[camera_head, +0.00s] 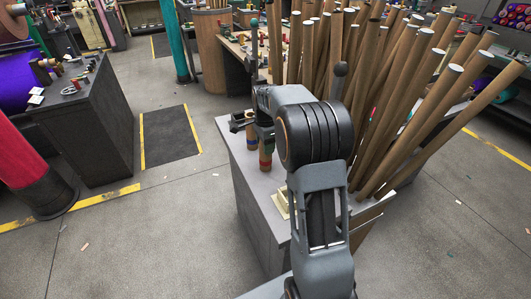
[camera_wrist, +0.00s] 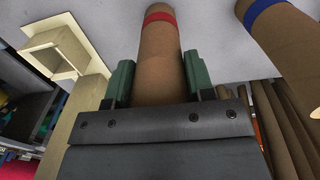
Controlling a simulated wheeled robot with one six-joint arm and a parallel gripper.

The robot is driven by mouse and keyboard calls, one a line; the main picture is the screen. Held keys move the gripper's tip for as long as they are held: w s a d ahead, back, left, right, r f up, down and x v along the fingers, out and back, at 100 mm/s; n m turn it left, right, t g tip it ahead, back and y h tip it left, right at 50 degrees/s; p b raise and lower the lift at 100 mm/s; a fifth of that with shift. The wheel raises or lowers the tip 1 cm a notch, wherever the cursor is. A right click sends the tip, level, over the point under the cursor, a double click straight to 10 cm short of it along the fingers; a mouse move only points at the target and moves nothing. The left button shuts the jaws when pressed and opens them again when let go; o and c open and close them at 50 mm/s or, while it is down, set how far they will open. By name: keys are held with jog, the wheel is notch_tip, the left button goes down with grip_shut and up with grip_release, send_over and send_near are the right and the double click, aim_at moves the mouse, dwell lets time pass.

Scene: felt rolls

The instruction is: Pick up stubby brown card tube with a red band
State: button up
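The stubby brown card tube with a red band (camera_wrist: 160,60) runs between the green fingers of my gripper (camera_wrist: 160,85) in the wrist view. The fingers lie along both its sides with no clear gap, so the gripper looks shut on it. The red band is toward the far end, near the grey top. In the head view my gripper (camera_head: 262,128) is over the cabinet top, with the red-banded tube (camera_head: 265,158) upright below it. Its upper part is hidden by the gripper. I cannot tell whether it touches the top.
A brown tube with a blue band (camera_wrist: 278,35) stands to the right in the wrist view. A cream square-ended piece (camera_wrist: 62,50) lies to the left. Many long card tubes (camera_head: 410,90) lean close on the right of the cabinet (camera_head: 240,165). The floor at left is mostly clear.

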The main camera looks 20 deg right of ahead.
jog(key=shift+f, duration=0.15)
jog(key=c, duration=0.3)
jog(key=shift+r, duration=0.2)
jog(key=shift+c, duration=0.2)
jog(key=shift+r+p, duration=2.95)
jog(key=shift+r, duration=0.45)
